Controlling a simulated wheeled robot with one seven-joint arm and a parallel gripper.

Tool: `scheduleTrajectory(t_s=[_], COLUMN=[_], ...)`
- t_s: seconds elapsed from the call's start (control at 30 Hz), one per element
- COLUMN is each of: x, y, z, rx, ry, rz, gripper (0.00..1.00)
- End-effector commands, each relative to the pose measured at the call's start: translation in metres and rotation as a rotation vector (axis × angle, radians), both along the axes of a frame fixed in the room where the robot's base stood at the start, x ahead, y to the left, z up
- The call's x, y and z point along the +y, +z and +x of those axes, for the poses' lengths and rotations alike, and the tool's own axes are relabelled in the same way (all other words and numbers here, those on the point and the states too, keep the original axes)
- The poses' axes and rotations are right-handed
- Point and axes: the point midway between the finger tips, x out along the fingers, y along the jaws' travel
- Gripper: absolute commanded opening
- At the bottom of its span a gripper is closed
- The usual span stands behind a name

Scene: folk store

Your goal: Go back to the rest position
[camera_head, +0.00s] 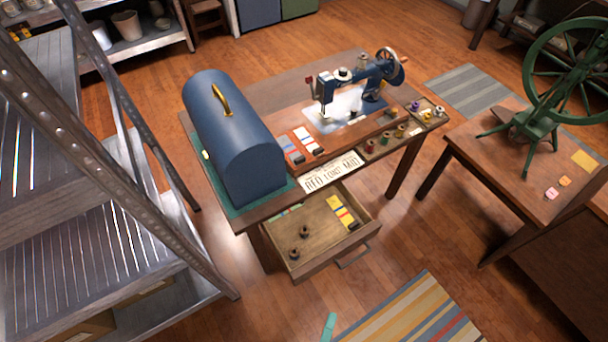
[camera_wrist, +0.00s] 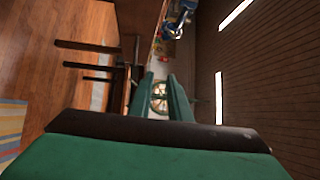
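My gripper (camera_wrist: 160,80) shows in the wrist view as two green fingers with a gap between them; nothing is held, and a spoked wheel shows through the gap in the distance. In the head view, a small teal piece at the bottom edge looks like the tip of my gripper (camera_head: 328,326); the rest of the arm is out of frame. It is in front of the open drawer (camera_head: 312,264) and apart from it.
The sewing table (camera_head: 285,85) carries a blue domed case (camera_head: 230,135) and a sewing machine (camera_head: 350,88). A side table (camera_head: 495,180) with a green spinning wheel (camera_head: 530,125) stands right. A striped rug (camera_head: 415,315) lies on open floor.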

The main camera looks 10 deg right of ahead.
Motion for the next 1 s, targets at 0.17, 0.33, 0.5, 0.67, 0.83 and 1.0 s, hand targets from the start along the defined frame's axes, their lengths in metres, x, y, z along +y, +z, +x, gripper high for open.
scheduleTrajectory(t_s=[0.17,0.33,0.5,0.67,0.83,1.0], x=[0.035,0.067,0.083,0.087,0.088,0.088], y=[0.052,0.106,0.151,0.174,0.179,0.179], z=[0.001,-0.003,-0.008,-0.012,-0.012,-0.012], rx=[0.214,0.420,0.562,0.628,0.644,0.643], ry=[0.145,0.290,0.392,0.442,0.453,0.453], rz=[-0.341,-0.781,-1.177,-1.393,-1.452,-1.450], gripper=[0.17,0.17,0.17,0.17,0.17,0.17])
